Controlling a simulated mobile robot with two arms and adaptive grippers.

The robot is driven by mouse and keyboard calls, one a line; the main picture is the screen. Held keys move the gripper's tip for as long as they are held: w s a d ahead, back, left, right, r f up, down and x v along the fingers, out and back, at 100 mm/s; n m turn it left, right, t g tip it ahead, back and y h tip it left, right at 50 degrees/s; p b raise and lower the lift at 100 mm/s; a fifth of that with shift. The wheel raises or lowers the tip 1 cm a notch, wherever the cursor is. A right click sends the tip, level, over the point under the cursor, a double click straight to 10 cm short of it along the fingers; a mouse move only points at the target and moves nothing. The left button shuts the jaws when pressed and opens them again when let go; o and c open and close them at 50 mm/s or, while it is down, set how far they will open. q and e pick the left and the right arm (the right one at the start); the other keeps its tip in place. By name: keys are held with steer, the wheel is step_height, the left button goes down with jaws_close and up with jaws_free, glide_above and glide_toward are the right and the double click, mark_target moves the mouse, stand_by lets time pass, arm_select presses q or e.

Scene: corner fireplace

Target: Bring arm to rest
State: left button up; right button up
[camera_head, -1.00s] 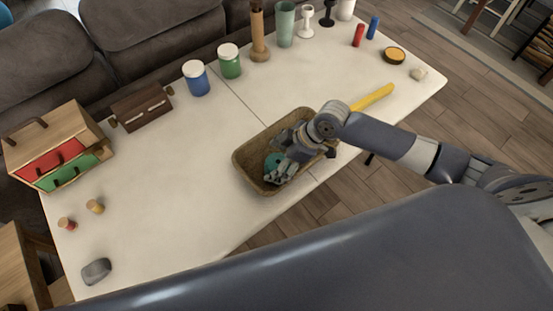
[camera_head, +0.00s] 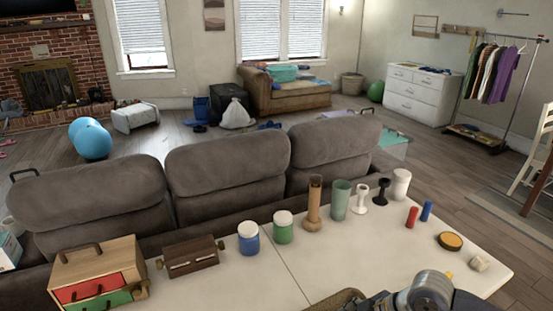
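My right arm (camera_head: 428,292) shows only at the bottom right edge, over the front of the white table (camera_head: 350,262). Its gripper is below the picture, so its fingers are hidden. A small part of the brown basket's rim (camera_head: 338,300) shows at the bottom edge beside the arm. The inside of the basket is out of view. My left arm and gripper are not in view.
On the table stand a drawer box (camera_head: 98,275), a dark wooden box (camera_head: 192,256), a blue jar (camera_head: 248,238), a green jar (camera_head: 283,227) and a tall wooden bottle (camera_head: 314,205). A grey sofa (camera_head: 228,172) stands behind. The table's middle is clear.

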steer(key=s+a+f+m+t, duration=0.1)
steer(key=s+a+f+m, duration=0.15)
steer(key=s+a, duration=0.4)
steer(key=s+d+f+m+h, duration=0.4)
steer(key=s+d+m+h, duration=0.1)
steer(key=s+d+m, duration=0.45)
step_height(320, 180, down, 27)
steer(key=s+n+g, duration=0.1)
steer(key=s, duration=0.1)
steer(key=s+d+f+g, duration=0.1)
steer(key=s+d+f, duration=0.1)
steer(key=s+f, duration=1.3)
steer(key=shift+s+g, duration=0.3)
steer(key=shift+s, duration=0.3)
steer(key=shift+d, duration=0.1)
steer(key=shift+c, duration=0.6)
